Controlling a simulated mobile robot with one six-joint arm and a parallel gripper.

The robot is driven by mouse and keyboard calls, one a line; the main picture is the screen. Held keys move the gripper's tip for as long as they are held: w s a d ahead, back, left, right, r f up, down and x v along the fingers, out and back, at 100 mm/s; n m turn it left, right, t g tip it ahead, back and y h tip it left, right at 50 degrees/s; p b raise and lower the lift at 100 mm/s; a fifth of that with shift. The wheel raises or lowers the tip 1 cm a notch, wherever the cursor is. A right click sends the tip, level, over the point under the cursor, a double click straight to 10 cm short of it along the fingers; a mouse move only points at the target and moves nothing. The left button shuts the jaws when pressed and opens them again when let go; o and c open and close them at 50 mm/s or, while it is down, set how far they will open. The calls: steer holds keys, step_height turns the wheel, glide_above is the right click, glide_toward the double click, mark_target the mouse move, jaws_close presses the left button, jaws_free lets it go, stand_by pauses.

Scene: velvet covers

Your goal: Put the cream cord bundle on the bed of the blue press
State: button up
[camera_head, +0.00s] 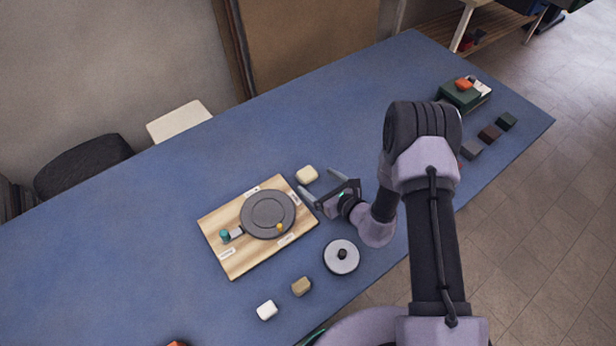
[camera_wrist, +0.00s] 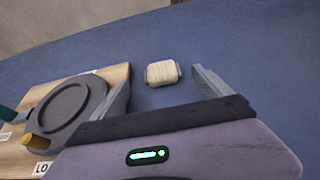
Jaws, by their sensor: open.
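The cream cord bundle (camera_head: 307,174) is a small rounded block on the blue table, just behind the wooden board's right corner. In the wrist view the bundle (camera_wrist: 162,73) lies ahead, framed between the fingers. My gripper (camera_head: 319,182) is open and empty, its fingertips close to the bundle; I cannot tell if they touch it. The wooden board (camera_head: 222,258) bears a round dark grey plate (camera_head: 262,208), a teal knob (camera_head: 225,235), a yellow knob (camera_head: 280,226) and small labels. No plainly blue press shows; I cannot tell whether this fixture is it.
A grey disc with a black knob (camera_head: 341,258) lies in front of my gripper. A tan block (camera_head: 301,286) and a white block (camera_head: 267,310) lie nearer. A green box (camera_head: 460,97) and several dark blocks are at the far right. The table behind the bundle is clear.

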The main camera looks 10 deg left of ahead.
mark_target(310, 176)
steer(key=b+x, duration=0.1)
steer(key=x, duration=0.1)
steer(key=b+x, duration=0.1)
steer(key=x, duration=0.2)
steer(key=shift+w+a+f, duration=0.1)
steer(key=shift+w+f, duration=0.05)
steer(key=shift+f, duration=0.2)
steer(key=shift+r, duration=0.1)
steer(key=c, duration=1.6)
